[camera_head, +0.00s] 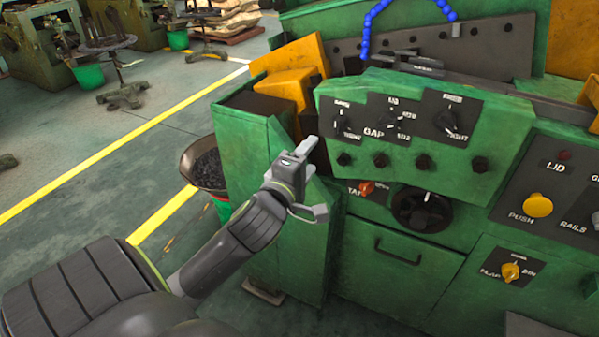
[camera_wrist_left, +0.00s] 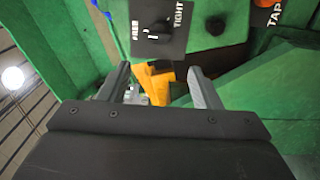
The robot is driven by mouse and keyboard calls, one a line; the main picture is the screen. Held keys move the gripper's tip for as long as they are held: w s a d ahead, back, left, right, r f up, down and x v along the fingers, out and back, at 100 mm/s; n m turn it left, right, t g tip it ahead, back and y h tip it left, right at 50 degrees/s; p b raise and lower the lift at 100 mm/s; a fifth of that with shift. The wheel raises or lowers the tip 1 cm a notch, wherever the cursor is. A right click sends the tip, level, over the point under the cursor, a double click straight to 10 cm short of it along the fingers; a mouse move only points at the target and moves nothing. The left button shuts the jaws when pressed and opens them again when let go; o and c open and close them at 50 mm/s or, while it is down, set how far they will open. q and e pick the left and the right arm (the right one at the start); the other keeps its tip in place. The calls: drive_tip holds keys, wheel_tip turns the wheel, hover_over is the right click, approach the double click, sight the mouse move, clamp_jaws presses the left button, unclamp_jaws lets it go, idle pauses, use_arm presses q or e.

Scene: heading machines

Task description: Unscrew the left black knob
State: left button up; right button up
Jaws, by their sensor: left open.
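The left black knob (camera_head: 344,159) is the leftmost in a row of small round knobs along the lower edge of the green GAP panel (camera_head: 462,184). A black knob (camera_wrist_left: 215,26) also shows in the left wrist view, beside the plate marked TIGHT (camera_wrist_left: 160,28). My left gripper (camera_head: 311,148) is just left of the panel's edge, apart from the knob. In the left wrist view my gripper (camera_wrist_left: 160,84) is open with nothing between its fingers; the knob is above and right of that gap. My right gripper is not in view.
Rotary switches (camera_head: 392,122) sit above the knobs. An orange TAP switch (camera_head: 367,188) and a large black dial (camera_head: 422,208) are below. A yellow push button (camera_head: 537,205) is at right. A yellow-orange machine part (camera_head: 290,88) stands behind my gripper. Open floor lies left.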

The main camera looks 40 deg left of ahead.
use_arm(q)
drive_tip(key=v, duration=0.3)
drive_tip(key=shift+s+d, duration=0.1)
drive_tip(key=shift+s, duration=0.25)
